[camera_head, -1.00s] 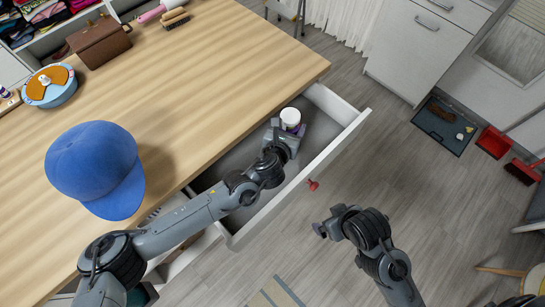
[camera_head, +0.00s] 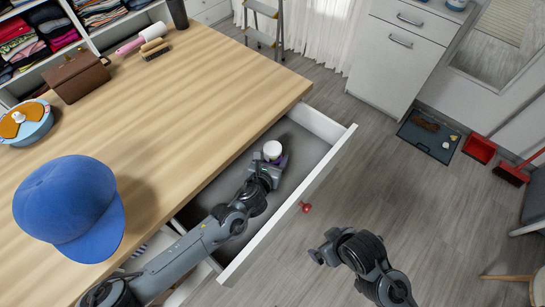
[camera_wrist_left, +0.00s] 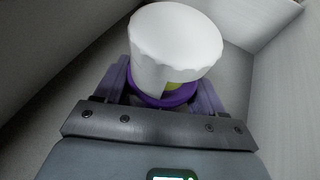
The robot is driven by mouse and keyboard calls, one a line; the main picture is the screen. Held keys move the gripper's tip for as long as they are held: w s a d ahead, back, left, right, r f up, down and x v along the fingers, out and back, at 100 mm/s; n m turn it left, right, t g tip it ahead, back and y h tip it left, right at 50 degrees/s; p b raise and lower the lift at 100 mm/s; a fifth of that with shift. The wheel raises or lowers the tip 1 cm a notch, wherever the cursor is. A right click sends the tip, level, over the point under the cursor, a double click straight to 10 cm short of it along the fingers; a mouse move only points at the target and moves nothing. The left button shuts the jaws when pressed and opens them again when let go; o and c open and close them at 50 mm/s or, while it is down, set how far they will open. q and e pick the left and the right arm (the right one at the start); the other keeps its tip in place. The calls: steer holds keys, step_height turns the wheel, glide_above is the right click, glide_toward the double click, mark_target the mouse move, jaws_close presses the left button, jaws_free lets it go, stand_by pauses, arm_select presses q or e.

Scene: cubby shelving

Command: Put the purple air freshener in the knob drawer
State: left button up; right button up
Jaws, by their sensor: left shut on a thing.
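The purple air freshener (camera_head: 272,151) has a white cap and a purple base. It is inside the open knob drawer (camera_head: 292,201), whose front carries a red knob (camera_head: 306,207). My left gripper (camera_head: 266,167) reaches into the drawer and is shut on the air freshener. In the left wrist view the air freshener (camera_wrist_left: 175,48) stands between the fingers, its purple base at their level, with drawer walls around it. Whether its base touches the drawer floor cannot be told. My right gripper (camera_head: 318,253) hangs over the floor, right of the drawer; its finger gap is unclear.
The wooden tabletop (camera_head: 165,110) lies above and left of the drawer. A red dustpan (camera_head: 479,149) and dark tray (camera_head: 428,136) lie on the floor.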

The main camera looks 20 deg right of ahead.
arm_select(q)
steer(key=shift+f, duration=0.2)
steer(key=o, duration=1.2)
steer(key=shift+c, duration=0.2)
steer(key=shift+r, duration=0.2)
steer(key=shift+s+a+r+p, duration=0.3)
steer(key=shift+s, duration=0.1)
steer(key=p+v, duration=0.1)
steer(key=v, duration=0.2)
steer(key=shift+a, duration=0.1)
steer(key=shift+s+a+r, duration=0.2)
steer(key=shift+s+a, duration=0.15)
steer(key=shift+s, duration=0.15)
steer(key=shift+r, duration=0.1)
